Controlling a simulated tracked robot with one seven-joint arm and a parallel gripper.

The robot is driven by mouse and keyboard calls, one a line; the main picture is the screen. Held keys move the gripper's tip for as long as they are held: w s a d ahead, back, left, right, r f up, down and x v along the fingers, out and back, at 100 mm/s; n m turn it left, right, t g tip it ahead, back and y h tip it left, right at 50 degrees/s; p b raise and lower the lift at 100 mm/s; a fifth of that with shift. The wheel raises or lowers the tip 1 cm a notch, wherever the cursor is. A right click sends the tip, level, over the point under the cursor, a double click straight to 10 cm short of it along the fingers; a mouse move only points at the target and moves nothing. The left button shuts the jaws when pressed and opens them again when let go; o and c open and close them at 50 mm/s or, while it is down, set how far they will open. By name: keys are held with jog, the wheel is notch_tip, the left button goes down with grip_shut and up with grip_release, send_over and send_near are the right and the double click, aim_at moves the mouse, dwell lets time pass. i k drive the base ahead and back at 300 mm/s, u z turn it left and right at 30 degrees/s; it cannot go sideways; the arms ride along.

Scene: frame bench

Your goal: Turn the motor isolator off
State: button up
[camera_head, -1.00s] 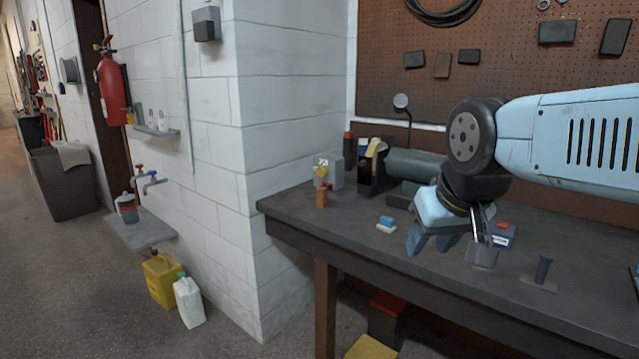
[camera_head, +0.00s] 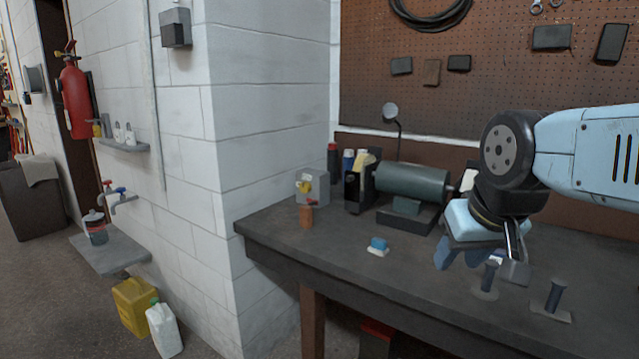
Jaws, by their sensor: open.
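The motor isolator (camera_head: 318,184) is a small grey box at the back left of the bench, near the wall corner. A yellow rotary knob (camera_head: 303,187) is on its left-facing side; its exact setting is too small to tell. My gripper (camera_head: 458,260) is open and points down over the bench, well to the right of the isolator and in front of the motor. It is apart from both. The green motor (camera_head: 411,183) lies on a dark base between the isolator and my arm.
A blue and white block (camera_head: 377,246) lies mid-bench. Dark posts on plates (camera_head: 553,297) stand at the right. A black holder (camera_head: 357,190) with bottles is right of the isolator. The front left bench top is clear.

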aim_at(305, 186)
jog(key=z, duration=0.1)
jog(key=i, duration=1.25)
jog(key=u, duration=0.3)
